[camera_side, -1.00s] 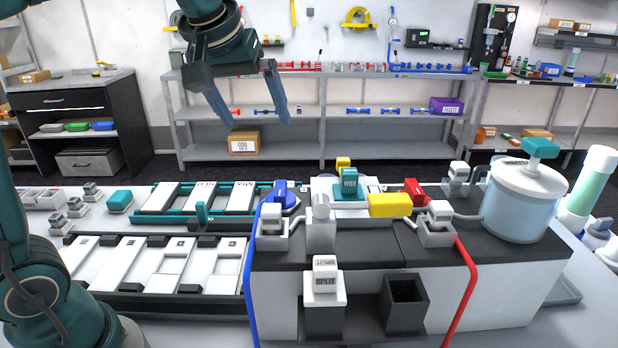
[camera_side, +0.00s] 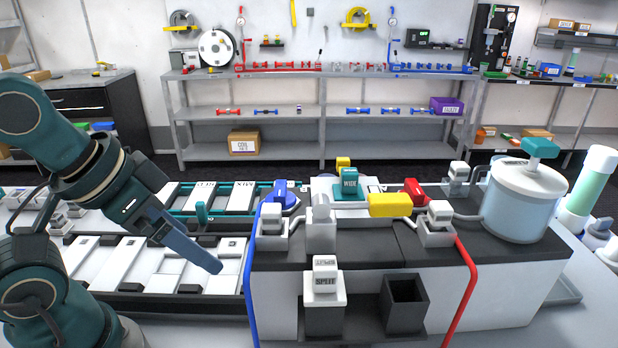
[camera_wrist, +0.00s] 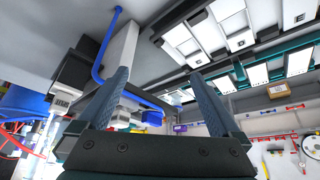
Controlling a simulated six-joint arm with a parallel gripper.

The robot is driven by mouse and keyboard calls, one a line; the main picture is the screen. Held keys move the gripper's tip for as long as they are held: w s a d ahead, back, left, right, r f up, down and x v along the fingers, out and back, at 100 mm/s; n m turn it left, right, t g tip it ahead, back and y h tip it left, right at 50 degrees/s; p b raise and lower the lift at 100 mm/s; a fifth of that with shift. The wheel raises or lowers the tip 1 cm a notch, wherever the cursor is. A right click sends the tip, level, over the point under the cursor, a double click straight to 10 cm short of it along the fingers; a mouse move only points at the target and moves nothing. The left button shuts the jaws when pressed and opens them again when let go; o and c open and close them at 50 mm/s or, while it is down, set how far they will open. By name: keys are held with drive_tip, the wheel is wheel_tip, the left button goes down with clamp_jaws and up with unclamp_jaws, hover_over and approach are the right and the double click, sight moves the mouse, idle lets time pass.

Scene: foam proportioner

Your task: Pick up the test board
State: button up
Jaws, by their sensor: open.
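Several white boards (camera_side: 169,272) lie side by side in the dark front rack (camera_side: 170,300) in the side view. More white boards (camera_side: 242,200) lie in the teal rack behind it. I cannot tell which is the test board; the labels are too small to read surely. My gripper (camera_side: 216,266) points down and to the right over the front rack's boards, and one finger hides the other in the side view. In the wrist view my gripper (camera_wrist: 158,72) is open, with nothing between the fingers. White boards (camera_wrist: 182,37) show at that view's upper right.
Just right of the racks stands the dark-topped bench unit (camera_side: 350,250), with a blue pipe (camera_side: 248,280) at its left edge. It carries a yellow block (camera_side: 390,205), a red valve handle (camera_side: 416,192) and a clear tank (camera_side: 522,205). A SPLIT-marked block (camera_side: 325,282) stands in front.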

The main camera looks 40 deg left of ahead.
drive_tip(key=w+a+r+m+y, duration=0.1)
drive_tip(key=w+a+r+m, duration=0.2)
drive_tip(key=w+m, duration=0.7)
drive_tip(key=w+a+r+m+y, duration=0.1)
drive_tip(key=w+a+r+m, duration=0.2)
drive_tip(key=w+m, duration=0.75)
drive_tip(key=w+a+f+m, duration=0.2)
drive_tip(key=a+f, duration=0.1)
drive_tip(key=f, duration=0.3)
drive_tip(key=w+a+f+m+g, duration=0.1)
drive_tip(key=w+a+f+m, duration=0.1)
drive_tip(key=f, duration=0.5)
drive_tip(key=w+a+f+m+g+y, duration=0.1)
drive_tip(key=w+a+f+m, duration=0.1)
drive_tip(key=f, duration=0.5)
drive_tip(key=shift+w+a+m, duration=0.25)
drive_tip(key=shift+w+a, duration=0.55)
drive_tip(key=shift+a, duration=0.1)
drive_tip(key=shift+c, duration=0.3)
drive_tip(key=c, duration=1.5)
